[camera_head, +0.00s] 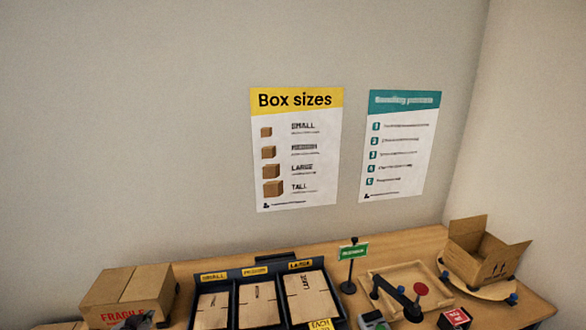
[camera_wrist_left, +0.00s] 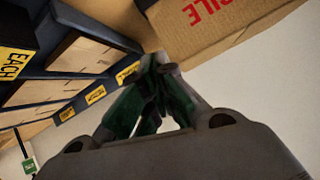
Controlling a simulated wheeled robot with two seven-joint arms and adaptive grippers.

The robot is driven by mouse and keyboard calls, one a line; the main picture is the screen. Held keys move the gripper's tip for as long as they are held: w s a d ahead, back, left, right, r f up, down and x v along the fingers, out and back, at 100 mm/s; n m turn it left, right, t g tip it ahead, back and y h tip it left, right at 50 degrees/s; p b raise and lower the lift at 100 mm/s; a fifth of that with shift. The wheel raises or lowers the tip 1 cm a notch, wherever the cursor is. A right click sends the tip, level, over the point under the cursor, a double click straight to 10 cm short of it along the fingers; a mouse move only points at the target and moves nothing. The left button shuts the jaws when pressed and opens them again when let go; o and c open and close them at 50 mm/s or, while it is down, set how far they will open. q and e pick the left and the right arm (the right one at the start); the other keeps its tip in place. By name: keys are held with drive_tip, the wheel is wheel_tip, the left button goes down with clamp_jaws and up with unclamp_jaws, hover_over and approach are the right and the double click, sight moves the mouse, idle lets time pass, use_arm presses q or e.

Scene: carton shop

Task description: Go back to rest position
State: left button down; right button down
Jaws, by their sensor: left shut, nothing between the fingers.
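My left gripper (camera_head: 137,321) shows as a dark shape at the bottom edge of the head view, in front of the closed carton marked FRAGILE (camera_head: 125,288). In the left wrist view the gripper (camera_wrist_left: 156,75) has its green and dark fingers together, with nothing held between them. The FRAGILE carton (camera_wrist_left: 225,30) lies just beyond the fingertips there; I cannot tell whether they touch it. My right gripper is in neither view.
A dark sorter (camera_head: 233,311) holds flat cardboard in small, medium and large slots. To its right are a green sign (camera_head: 354,251), a wooden tray (camera_head: 409,274), a black lever with a red knob (camera_head: 421,289) and an open carton (camera_head: 485,251). The wall behind carries two posters.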

use_arm(q)
drive_tip(key=s+d+m+g+h, duration=0.1)
drive_tip(key=s+d+g+h, duration=0.45)
drive_tip(key=s+d, duration=1.85)
wheel_tip(320, 180, down, 33)
drive_tip(key=s+g+y, duration=0.2)
drive_tip(key=g+y, duration=0.1)
drive_tip(key=g, duration=0.1)
drive_tip(key=s+a+f, duration=0.2)
drive_tip(key=s+f, duration=0.8)
drive_tip(key=s, duration=0.1)
drive_tip(key=s+a+f, duration=0.2)
drive_tip(key=s+f, duration=0.8)
drive_tip(key=s, duration=0.1)
drive_tip(key=shift+s+m+g, duration=0.3)
drive_tip(key=shift+m+g, duration=0.05)
drive_tip(key=shift+m, duration=0.05)
drive_tip(key=shift+a, duration=0.1)
